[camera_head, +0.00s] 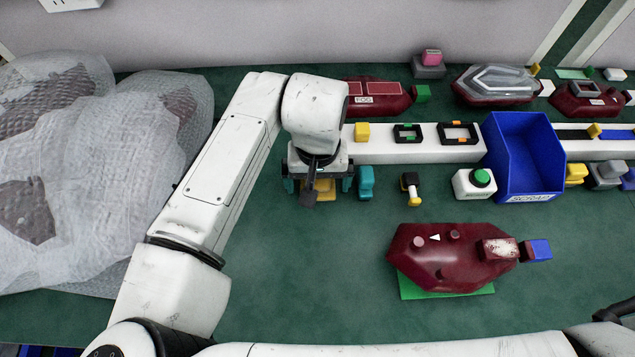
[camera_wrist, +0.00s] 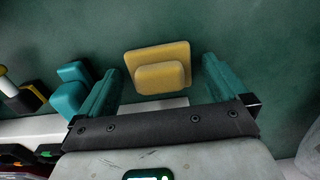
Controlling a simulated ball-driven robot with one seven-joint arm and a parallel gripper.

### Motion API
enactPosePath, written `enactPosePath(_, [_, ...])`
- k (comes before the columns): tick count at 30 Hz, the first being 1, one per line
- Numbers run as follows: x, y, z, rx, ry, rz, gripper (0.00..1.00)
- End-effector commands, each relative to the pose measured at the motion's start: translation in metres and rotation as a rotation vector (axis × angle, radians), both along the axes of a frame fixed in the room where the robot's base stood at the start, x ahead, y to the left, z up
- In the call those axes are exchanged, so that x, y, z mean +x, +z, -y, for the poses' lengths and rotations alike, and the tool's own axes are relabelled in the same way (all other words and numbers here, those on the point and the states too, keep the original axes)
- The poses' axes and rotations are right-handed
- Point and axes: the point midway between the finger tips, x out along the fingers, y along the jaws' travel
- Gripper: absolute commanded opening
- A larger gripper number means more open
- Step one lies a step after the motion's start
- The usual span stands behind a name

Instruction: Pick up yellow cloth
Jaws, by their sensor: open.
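The yellow cloth (camera_wrist: 160,68) is a flat yellow pad with a raised block on it, lying on the green table. In the wrist view it sits between and just beyond the fingertips of my gripper (camera_wrist: 166,82), which is open with a teal finger on each side. In the head view the yellow cloth (camera_head: 324,190) shows partly under my gripper (camera_head: 318,187); the rest of it is hidden by the wrist. I cannot tell how high the fingers are above it.
A teal block (camera_head: 366,182) stands close to the right of my gripper. A yellow-black tool (camera_head: 411,188), a green-button box (camera_head: 475,184) and a blue scrap bin (camera_head: 524,155) stand further right. A red lamp (camera_head: 450,258) lies in front. Wrapped lamps (camera_head: 90,170) fill the left.

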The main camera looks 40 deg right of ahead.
Motion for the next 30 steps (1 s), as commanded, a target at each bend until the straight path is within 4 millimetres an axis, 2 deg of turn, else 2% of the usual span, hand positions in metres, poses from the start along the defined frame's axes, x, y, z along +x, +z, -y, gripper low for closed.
enactPosePath(5, [0.0, 0.0002, 0.0001, 0.0, 0.0, 0.0, 0.98])
enactPosePath(21, [0.0, 0.0005, 0.0001, 0.0, 0.0, 0.0, 0.46])
enactPosePath(30, [0.0001, 0.0021, 0.0002, 0.0, 0.0, 0.0, 0.44])
